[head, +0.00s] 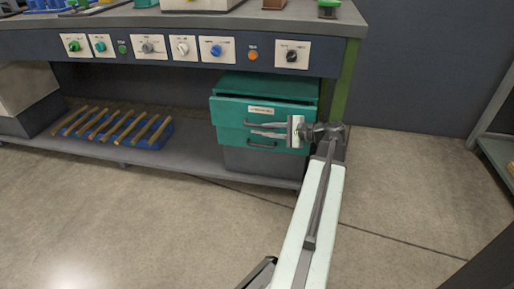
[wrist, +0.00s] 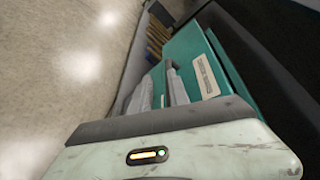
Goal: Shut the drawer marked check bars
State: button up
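A teal drawer (head: 229,115) stands pulled out from its cabinet under the bench. Its front has a pale label (head: 261,110), whose text is too small to read, and a dark handle (head: 261,143) below it. In the wrist view the teal drawer (wrist: 192,47) and its label (wrist: 206,76) lie just beyond my fingers. My gripper (head: 251,129) is level with the drawer front, its two fingers pointing left across it. The fingers are apart with nothing seen between them; it also shows in the wrist view (wrist: 157,82). I cannot tell whether they touch the drawer.
The bench (head: 190,17) above carries a panel of knobs and lamps. A green bench leg (head: 344,85) stands right of the cabinet. A blue rack (head: 150,142) with several wooden bars sits on the lower shelf (head: 195,158) to the left. The floor in front is clear.

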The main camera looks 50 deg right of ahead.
aim_at(260, 127)
jog(key=shift+m+t, duration=0.5)
jog(key=w, duration=0.1)
jog(key=w+f+b, duration=0.1)
jog(key=w, duration=0.3)
jog(key=shift+w+d+f+b, duration=0.15)
jog(key=shift+d+b, duration=0.2)
jog(key=shift+b, duration=0.05)
grip_shut()
dwell(1.0)
